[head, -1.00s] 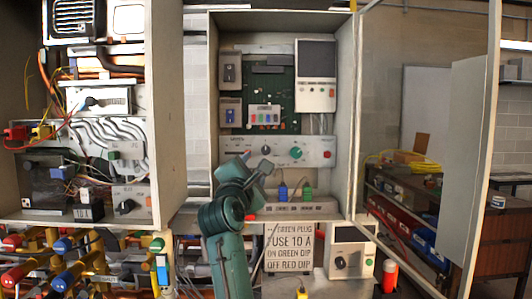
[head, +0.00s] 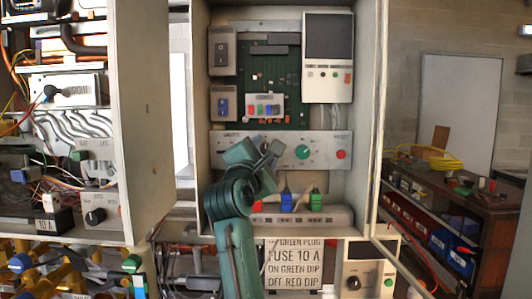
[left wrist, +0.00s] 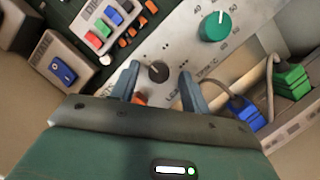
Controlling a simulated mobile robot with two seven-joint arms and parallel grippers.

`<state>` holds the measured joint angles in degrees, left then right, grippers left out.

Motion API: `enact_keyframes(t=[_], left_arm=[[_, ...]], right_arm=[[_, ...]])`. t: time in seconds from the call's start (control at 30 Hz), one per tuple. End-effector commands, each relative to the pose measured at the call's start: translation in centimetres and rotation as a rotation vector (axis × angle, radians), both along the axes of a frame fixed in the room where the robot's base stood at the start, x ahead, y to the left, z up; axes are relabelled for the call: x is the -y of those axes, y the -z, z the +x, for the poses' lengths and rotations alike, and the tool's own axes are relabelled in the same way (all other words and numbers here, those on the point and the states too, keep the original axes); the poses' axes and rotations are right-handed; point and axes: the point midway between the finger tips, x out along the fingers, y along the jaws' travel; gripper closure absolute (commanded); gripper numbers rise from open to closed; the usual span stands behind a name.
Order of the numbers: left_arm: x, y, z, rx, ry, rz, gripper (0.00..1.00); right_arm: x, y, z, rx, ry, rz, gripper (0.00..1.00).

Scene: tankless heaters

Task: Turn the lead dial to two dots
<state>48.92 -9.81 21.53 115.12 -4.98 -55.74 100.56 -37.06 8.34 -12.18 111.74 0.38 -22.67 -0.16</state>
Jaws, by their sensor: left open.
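The lead dial (left wrist: 155,74) is a small dark round knob on the light control panel, with dots marked around it in the left wrist view. My left gripper (left wrist: 158,69) is open, with one finger on each side of the dial and a gap on both sides. I cannot tell whether either finger touches it. In the head view my left gripper (head: 270,151) is in front of the control panel (head: 325,138) and hides most of the dial. The label below the dial is partly covered by a finger. My right gripper is not in view.
A green dial (head: 303,152) and a red button (head: 341,154) sit to the right on the panel. Coloured switches (head: 263,110) are above. Blue (head: 287,202) and green (head: 315,202) plugs are below. The cabinet's side walls flank the arm.

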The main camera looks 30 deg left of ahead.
Motion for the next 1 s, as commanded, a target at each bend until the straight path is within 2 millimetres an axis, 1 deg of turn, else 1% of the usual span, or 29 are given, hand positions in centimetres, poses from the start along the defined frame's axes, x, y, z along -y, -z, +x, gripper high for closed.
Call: enact_keyframes(t=[0.27, 0.8, 1.0], left_arm=[[0.01, -0.03, -0.03, 0.0, 0.0, 0.0, 0.55], [0.0, -0.04, -0.02, 0.001, -0.001, 0.0, 0.98], [-0.01, -0.07, -0.03, -0.006, 0.0, 0.011, 0.99]], right_arm=[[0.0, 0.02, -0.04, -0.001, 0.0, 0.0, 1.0], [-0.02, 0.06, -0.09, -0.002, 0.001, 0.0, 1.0], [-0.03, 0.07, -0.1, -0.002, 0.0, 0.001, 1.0]])
